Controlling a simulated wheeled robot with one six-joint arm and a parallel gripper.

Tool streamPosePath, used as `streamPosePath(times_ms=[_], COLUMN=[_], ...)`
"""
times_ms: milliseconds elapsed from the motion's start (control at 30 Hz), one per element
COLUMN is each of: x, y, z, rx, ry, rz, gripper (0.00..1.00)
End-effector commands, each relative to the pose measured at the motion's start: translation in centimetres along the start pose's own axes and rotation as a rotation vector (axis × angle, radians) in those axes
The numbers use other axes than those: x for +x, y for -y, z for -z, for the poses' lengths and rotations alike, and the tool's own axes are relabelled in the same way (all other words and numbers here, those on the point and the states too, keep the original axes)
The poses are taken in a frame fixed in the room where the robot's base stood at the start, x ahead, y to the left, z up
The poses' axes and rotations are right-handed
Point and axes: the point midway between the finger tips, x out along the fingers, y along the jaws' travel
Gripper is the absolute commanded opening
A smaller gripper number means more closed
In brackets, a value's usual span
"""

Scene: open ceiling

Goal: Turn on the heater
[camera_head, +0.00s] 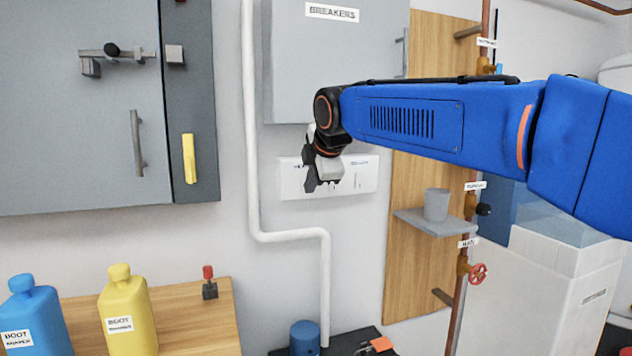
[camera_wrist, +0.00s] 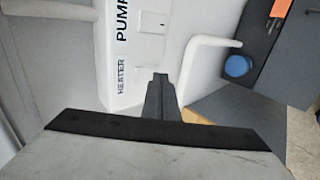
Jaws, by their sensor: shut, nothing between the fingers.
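A white switch panel (camera_head: 360,176) is on the wall below the grey breakers box. In the wrist view the panel (camera_wrist: 118,45) carries the labels HEATER (camera_wrist: 122,76) and PUMP (camera_wrist: 122,22). A small light rectangle, perhaps a switch (camera_wrist: 151,44), shows beside the PUMP label. My gripper (camera_head: 311,184) is in front of the left part of the panel and covers some of it. In the wrist view its shut, empty fingers (camera_wrist: 158,82) are beside the HEATER label. The heater switch itself is hidden, and I cannot tell whether the fingers touch the panel.
The breakers box (camera_head: 335,60) is above my gripper. A white pipe (camera_head: 252,150) runs down the wall to its left. A grey cabinet (camera_head: 75,150) is farther left. A shelf with a grey cup (camera_head: 436,204) is to the right. Bottles, one yellow (camera_head: 127,310), stand at lower left.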

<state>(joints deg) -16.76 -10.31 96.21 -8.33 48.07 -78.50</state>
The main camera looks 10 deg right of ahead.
Motion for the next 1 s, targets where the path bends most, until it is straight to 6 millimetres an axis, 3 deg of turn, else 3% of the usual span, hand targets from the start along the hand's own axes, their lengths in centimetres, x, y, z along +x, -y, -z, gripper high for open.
streamPosePath(times_ms=[600,1000], x=[1.4,1.0], y=[-0.7,-0.9], z=[0.0,0.0], rx=[0.0,0.0], ry=[0.001,0.001], rz=[0.001,-0.001], gripper=[0.0,0.0])
